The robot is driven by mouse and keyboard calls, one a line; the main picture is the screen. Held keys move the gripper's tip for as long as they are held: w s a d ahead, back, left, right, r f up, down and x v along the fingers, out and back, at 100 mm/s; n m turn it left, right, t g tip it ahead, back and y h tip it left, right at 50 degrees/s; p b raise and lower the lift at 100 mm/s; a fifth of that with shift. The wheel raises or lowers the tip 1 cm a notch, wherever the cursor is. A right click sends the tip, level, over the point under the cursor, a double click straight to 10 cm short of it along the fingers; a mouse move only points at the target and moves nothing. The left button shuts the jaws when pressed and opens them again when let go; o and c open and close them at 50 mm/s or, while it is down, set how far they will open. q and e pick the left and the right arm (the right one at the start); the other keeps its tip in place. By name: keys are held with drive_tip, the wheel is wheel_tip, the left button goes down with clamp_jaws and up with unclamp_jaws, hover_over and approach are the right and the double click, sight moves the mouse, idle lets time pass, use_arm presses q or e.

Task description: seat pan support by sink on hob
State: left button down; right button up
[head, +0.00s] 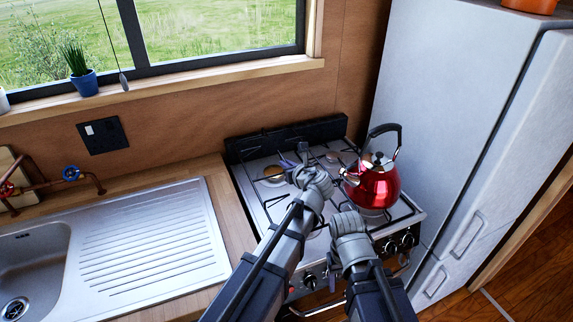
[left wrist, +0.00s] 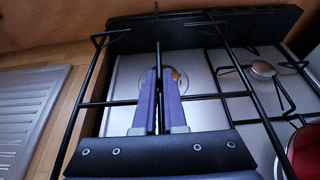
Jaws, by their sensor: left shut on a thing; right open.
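The black wire pan support (left wrist: 82,105) lies over the left, sink-side part of the hob (head: 277,207). In the left wrist view its long bars run front to back, with a crossbar over a burner. My left gripper (left wrist: 157,85) is shut on a black bar of this support, with its purple fingers on either side. I cannot tell whether the support touches the hob or is slightly raised. In the head view my left gripper (head: 301,158) is over the rear left of the hob. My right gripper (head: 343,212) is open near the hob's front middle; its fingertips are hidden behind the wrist.
A red kettle (head: 375,183) stands on the right of the hob, close to my right arm. A second pan support (left wrist: 279,92) lies on that side. The sink drainer (head: 150,235) is to the left, and a tall fridge (head: 440,110) closes off the right.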

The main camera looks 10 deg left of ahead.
use_arm(q)
drive_tip(key=shift+f+b, duration=3.2)
drive_tip(key=shift+f, duration=0.15)
drive_tip(key=shift+f+b, duration=2.15)
idle(0.8)
drive_tip(key=c, duration=0.9)
unclamp_jaws()
drive_tip(key=shift+s, duration=0.1)
